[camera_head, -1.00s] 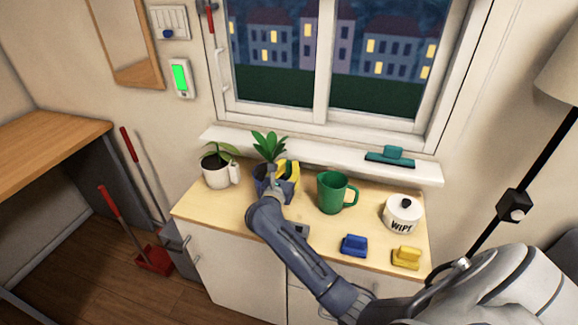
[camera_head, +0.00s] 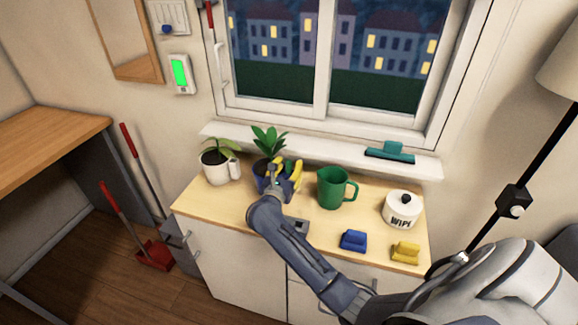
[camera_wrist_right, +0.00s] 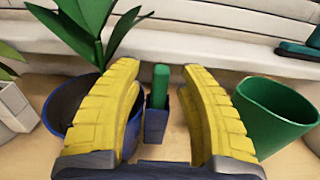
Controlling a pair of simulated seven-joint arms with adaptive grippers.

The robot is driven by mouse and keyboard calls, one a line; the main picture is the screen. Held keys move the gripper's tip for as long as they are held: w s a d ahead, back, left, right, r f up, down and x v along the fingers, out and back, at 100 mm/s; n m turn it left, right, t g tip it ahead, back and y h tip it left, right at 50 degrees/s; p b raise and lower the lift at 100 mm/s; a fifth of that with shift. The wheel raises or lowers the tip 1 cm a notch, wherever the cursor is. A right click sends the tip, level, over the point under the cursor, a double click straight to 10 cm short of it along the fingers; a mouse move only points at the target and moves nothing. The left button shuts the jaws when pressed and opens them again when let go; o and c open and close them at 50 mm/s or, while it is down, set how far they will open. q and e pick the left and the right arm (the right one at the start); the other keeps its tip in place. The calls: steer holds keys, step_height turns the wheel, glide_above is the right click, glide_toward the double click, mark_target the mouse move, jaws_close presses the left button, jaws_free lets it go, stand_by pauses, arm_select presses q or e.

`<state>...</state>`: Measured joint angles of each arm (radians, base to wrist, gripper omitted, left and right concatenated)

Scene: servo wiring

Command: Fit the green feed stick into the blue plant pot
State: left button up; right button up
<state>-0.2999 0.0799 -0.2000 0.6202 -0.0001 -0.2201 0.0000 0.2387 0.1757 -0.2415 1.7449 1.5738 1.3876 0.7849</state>
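The green feed stick (camera_wrist_right: 160,86) stands upright in a small blue socket (camera_wrist_right: 156,125) on the side of the blue plant pot (camera_wrist_right: 58,105). The pot also shows in the head view (camera_head: 261,180), partly hidden by my right gripper, with a leafy plant in it. My right gripper (camera_head: 288,168) is at the pot's right side. In the right wrist view its yellow fingers (camera_wrist_right: 160,75) are spread on both sides of the stick, with gaps between. The stick's lower end is hidden in the socket. My left gripper is not in view.
A green mug (camera_head: 331,188) stands close to the right of my gripper. A white pot (camera_head: 214,168) with a plant is to the left. A white lidded jar (camera_head: 401,211), a blue clip-like block (camera_head: 353,241) and a yellow one (camera_head: 405,252) lie further right on the wooden top.

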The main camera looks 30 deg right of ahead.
steer(key=shift+r, duration=0.15)
step_height(320, 180, up, 10)
steer(key=shift+f, duration=0.15)
stand_by(0.5)
